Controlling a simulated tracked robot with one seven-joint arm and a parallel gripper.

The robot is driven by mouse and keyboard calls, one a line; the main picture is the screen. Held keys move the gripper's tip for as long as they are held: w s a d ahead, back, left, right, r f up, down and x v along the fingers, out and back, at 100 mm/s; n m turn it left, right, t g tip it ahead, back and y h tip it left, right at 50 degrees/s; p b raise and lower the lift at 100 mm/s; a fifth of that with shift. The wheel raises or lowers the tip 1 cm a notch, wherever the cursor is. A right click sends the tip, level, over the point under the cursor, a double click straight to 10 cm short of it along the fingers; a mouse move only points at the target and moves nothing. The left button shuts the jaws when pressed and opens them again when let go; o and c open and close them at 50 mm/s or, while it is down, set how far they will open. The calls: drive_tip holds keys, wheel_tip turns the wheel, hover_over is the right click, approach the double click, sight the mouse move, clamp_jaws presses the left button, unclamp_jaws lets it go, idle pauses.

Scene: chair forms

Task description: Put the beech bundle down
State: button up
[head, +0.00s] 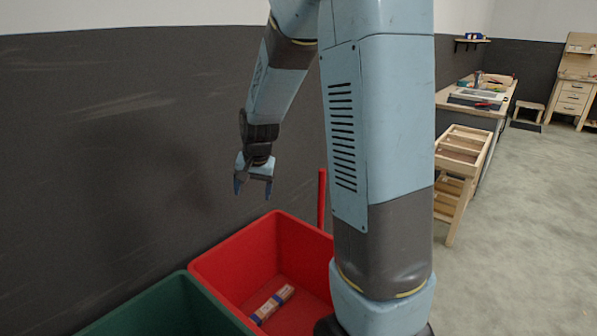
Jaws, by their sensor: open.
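The beech bundle (272,304) is a short pale wooden bundle with blue bands. It lies on the floor of the red bin (236,256), slanting up to the right. My gripper (254,190) is open and empty, with its blue-tipped fingers pointing down. It hangs above the red bin, near its far left side, clear of the bundle and the rim. The right part of the bin is hidden behind my arm.
A green bin (165,308) stands beside the red one at lower left. A red post (321,200) rises behind the red bin. The dark wall (110,150) is close on the left. A wooden cart (460,165) and a workbench (470,112) stand to the right, with open floor (520,230) beyond.

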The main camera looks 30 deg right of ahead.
drive_tip(key=s+r+n+t, duration=0.1)
drive_tip(key=s+r+n, duration=0.2)
drive_tip(key=s+r, duration=0.5)
drive_tip(key=s+r+n+t, duration=0.1)
drive_tip(key=s+r, duration=0.7)
drive_tip(key=s, duration=0.9)
drive_tip(key=shift+d+r+n+h, duration=0.25)
drive_tip(key=shift+d+n+h, duration=0.05)
drive_tip(key=shift+n, duration=0.6)
